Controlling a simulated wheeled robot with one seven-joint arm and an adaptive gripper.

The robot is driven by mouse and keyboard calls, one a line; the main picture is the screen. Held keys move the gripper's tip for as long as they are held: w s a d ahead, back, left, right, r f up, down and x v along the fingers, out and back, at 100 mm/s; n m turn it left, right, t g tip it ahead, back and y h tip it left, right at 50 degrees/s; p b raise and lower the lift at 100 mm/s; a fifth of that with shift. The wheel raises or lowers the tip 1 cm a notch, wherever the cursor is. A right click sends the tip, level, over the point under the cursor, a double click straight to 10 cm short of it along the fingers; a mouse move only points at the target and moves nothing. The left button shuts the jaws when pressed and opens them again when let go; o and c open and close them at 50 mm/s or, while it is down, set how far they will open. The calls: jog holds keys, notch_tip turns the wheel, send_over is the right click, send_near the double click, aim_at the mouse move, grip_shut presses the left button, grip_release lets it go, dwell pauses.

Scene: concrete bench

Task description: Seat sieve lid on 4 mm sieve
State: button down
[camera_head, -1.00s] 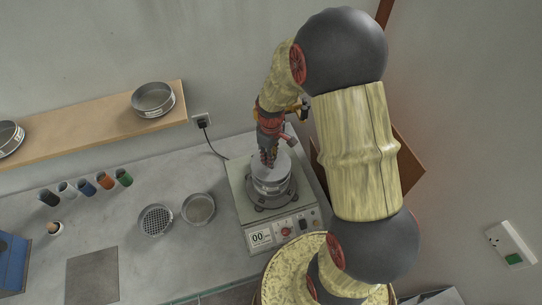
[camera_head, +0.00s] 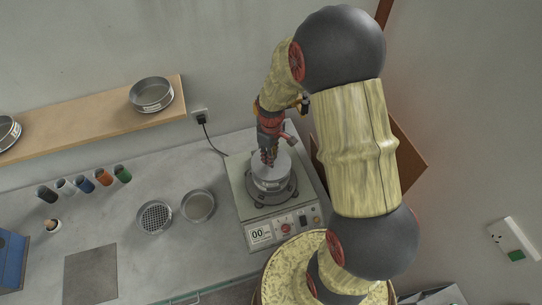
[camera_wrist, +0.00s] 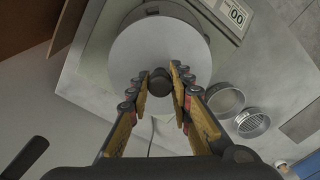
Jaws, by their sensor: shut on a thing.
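The sieve lid (camera_head: 282,161) is a pale round disc on top of the metal sieve (camera_head: 272,186) on the shaker. In the wrist view the lid (camera_wrist: 150,45) fills the upper middle, with a dark knob (camera_wrist: 160,81) at its near part. My gripper (camera_head: 268,159) comes down from above. Its fingers (camera_wrist: 160,84) are shut on the knob, one on each side. The sieve's label is too small to read, and the lid hides its inside. I cannot tell whether the lid rests fully on the rim or sits slightly above it.
The shaker (camera_head: 247,214) has a display and buttons in front. Two open sieves (camera_head: 154,217) (camera_head: 198,206) lie on the bench to its left. Several coloured cups (camera_head: 104,177) stand farther left. A wooden shelf (camera_head: 100,122) holds two more sieves. A wall is close on the right.

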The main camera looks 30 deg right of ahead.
jog(key=shift+f+b, duration=0.45)
jog(key=shift+f, duration=0.1)
dwell(0.6)
jog(key=c, duration=1.5)
grip_release()
jog(key=shift+c, duration=0.2)
notch_tip(320, 180, up, 12)
